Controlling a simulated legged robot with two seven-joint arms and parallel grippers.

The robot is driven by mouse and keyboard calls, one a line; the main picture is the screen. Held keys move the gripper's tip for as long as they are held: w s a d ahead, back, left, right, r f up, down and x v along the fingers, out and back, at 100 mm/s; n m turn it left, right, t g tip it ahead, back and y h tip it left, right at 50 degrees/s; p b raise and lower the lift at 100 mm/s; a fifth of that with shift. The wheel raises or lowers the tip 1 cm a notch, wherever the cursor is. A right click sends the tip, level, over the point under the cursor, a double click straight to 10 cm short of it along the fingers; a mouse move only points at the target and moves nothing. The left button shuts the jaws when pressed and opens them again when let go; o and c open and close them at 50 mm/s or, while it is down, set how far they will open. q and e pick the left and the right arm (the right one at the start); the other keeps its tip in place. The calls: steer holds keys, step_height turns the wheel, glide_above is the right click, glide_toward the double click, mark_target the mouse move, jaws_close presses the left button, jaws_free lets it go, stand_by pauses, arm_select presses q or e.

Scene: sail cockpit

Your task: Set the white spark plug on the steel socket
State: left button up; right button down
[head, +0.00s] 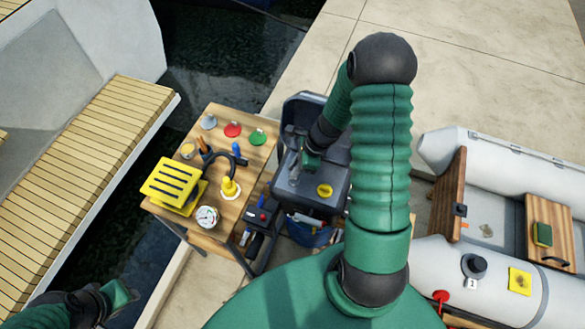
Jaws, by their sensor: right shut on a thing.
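My right arm reaches over the grey outboard motor (325,172). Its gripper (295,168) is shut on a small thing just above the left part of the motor. The held thing is too small and too covered to make out, so I cannot confirm that it is the white spark plug. The steel socket cannot be told apart at this size near the gripper. My left gripper (122,296) is at the lower left, away from the workbench, and its jaws are unclear.
A wooden workbench (190,222) left of the motor holds a yellow slotted box (171,185), a round gauge (207,217), a yellow oiler (229,187), and red (233,129) and green (257,137) discs. A grey inflatable boat (450,258) lies at the right.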

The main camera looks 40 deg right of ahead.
steer(key=shift+s+d+f, duration=0.1)
steer(key=shift+d+f, duration=0.05)
steer(key=shift+f, duration=0.3)
steer(key=shift+s+r, duration=0.1)
steer(key=shift+a+r, duration=0.1)
steer(key=shift+a, duration=0.25)
steer(key=shift+a+r, duration=0.1)
steer(key=shift+a, duration=0.35)
steer(key=shift+d, duration=0.8)
arm_select(q)
steer(key=shift+s+a+f, duration=0.2)
steer(key=shift+a+f, duration=0.15)
steer(key=shift+a, duration=0.2)
arm_select(e)
steer(key=shift+a, duration=0.35)
arm_select(q)
steer(key=shift+d+r, duration=0.1)
steer(key=shift+d, duration=0.25)
arm_select(e)
steer(key=shift+d, duration=0.1)
arm_select(q)
steer(key=shift+a+f, duration=0.2)
arm_select(e)
steer(key=shift+a+f, duration=0.2)
steer(key=shift+f, duration=0.15)
arm_select(q)
steer(key=shift+f+b, duration=0.25)
steer(key=shift+b, duration=0.15)
arm_select(e)
steer(key=shift+f, duration=0.25)
